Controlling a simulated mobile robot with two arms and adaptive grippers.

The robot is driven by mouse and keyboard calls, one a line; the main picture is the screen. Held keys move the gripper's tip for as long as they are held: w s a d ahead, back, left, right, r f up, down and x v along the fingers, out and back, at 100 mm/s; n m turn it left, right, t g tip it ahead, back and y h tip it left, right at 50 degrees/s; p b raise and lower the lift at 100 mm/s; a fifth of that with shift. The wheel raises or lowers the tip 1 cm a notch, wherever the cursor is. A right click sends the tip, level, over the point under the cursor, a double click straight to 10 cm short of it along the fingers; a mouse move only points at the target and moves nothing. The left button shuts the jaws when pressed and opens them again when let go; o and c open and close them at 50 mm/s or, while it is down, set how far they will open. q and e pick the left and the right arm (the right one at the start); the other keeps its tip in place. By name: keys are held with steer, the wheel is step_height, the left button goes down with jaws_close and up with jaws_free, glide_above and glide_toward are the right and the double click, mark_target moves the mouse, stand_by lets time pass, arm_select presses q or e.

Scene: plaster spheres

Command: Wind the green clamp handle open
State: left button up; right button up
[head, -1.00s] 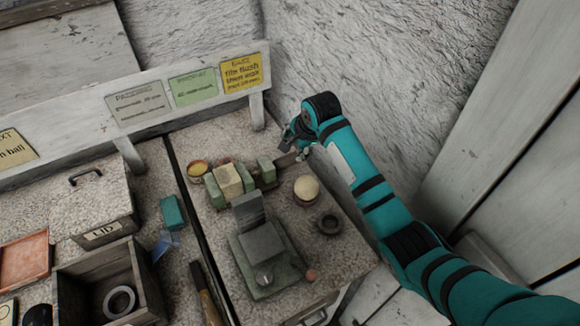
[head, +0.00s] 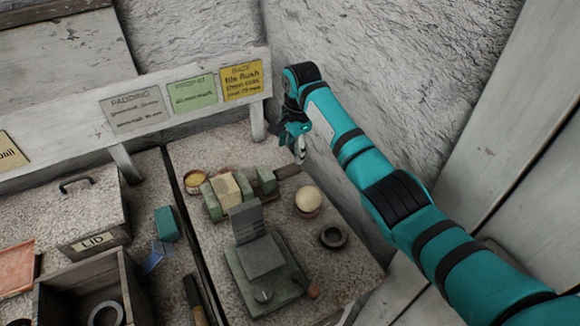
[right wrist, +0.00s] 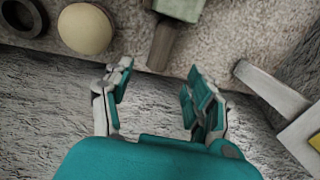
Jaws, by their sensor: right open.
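The clamp (head: 211,205) has green jaws on either side of a cream block (head: 226,187). Another green block of it (head: 266,180) stands to the right, with a short dark bar-like handle (head: 287,171) sticking out toward the wall. The right wrist view also shows the green block (right wrist: 181,8) and the handle (right wrist: 162,43). My right gripper (head: 299,152) hangs by the handle's outer end, fingers pointing down. In the right wrist view its open, empty fingers (right wrist: 160,72) lie to either side of the handle's end; contact cannot be told. My left gripper is out of view.
A pale ball (head: 308,199) in a cup and a dark ring (head: 333,236) stand close right of the clamp. A grey device on a green base (head: 264,270) is in front. The rough wall (head: 400,70) rises close behind my right gripper.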

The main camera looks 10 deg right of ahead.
mark_target(292, 171)
steer(key=f, duration=0.3)
steer(key=w+f+b, duration=0.1)
steer(key=f, duration=0.5)
steer(key=shift+w+a+f, duration=0.2)
steer(key=shift+w+a, duration=0.05)
steer(key=shift+a, duration=0.05)
jaws_close()
steer(key=shift+s+r, duration=0.1)
steer(key=t+p, duration=0.1)
steer(key=p, duration=0.2)
steer(key=t+y+p, duration=0.1)
steer(key=p, duration=0.3)
steer(key=t+p, duration=0.1)
steer(key=p, duration=0.2)
steer(key=shift+s+d+t, duration=0.1)
steer(key=shift+s+t, duration=0.15)
steer(key=shift+t, duration=0.05)
steer(key=shift+f+t+y+p, duration=0.2)
steer(key=shift+t+y+p, duration=0.2)
steer(key=shift+t+p, duration=0.15)
steer(key=shift+f+t+y, duration=0.15)
steer(key=shift+t+y, duration=0.25)
steer(key=shift+t, duration=0.45)
